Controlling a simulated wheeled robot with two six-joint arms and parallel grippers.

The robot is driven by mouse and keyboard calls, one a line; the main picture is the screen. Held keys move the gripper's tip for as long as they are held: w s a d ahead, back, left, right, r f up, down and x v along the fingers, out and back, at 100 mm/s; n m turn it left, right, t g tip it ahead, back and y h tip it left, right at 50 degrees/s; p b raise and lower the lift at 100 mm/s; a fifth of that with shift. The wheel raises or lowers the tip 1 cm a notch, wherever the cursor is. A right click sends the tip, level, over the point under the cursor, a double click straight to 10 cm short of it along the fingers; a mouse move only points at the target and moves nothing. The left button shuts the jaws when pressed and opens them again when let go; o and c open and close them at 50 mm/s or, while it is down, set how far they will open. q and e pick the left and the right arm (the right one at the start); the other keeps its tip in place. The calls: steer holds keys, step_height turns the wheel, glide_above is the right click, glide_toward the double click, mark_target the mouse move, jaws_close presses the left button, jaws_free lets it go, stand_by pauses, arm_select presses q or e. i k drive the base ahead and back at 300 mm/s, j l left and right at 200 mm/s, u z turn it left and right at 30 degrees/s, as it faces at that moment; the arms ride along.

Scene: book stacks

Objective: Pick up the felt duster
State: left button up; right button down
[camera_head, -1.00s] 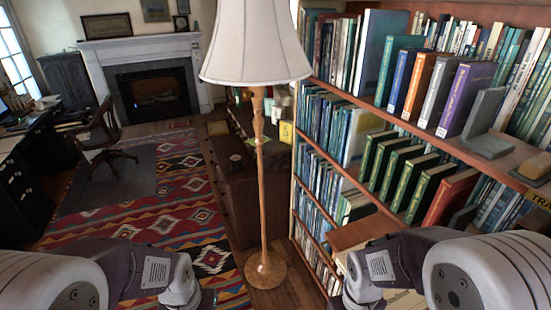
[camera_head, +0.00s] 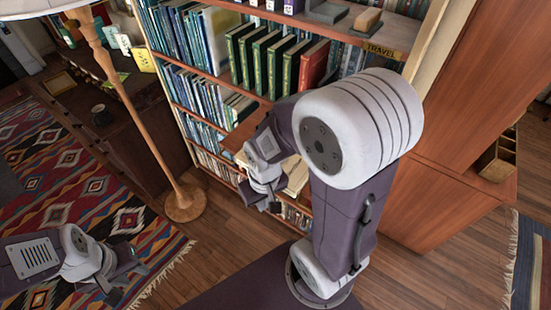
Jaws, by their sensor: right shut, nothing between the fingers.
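A small block with a tan-brown top and a dark underside, which looks like the felt duster (camera_head: 368,21), rests on the upper shelf at the top of the view, right of a grey bookend (camera_head: 327,12). My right gripper (camera_head: 273,203) is well below and left of it, in front of the lower shelves. It is shut and holds nothing. My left gripper (camera_head: 128,283) is low at the left, over the patterned rug, far from the block. Its fingers are too small and dark to tell open or shut.
The bookcase (camera_head: 420,90) has a TRAVEL label (camera_head: 386,51) on its shelf edge. Green books and a red book (camera_head: 314,65) fill the shelf below. A floor lamp (camera_head: 184,204) stands left of the bookcase. Wooden floor (camera_head: 430,275) is clear at lower right.

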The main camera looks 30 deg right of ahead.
mark_target(367, 24)
steer(key=z, duration=1.8)
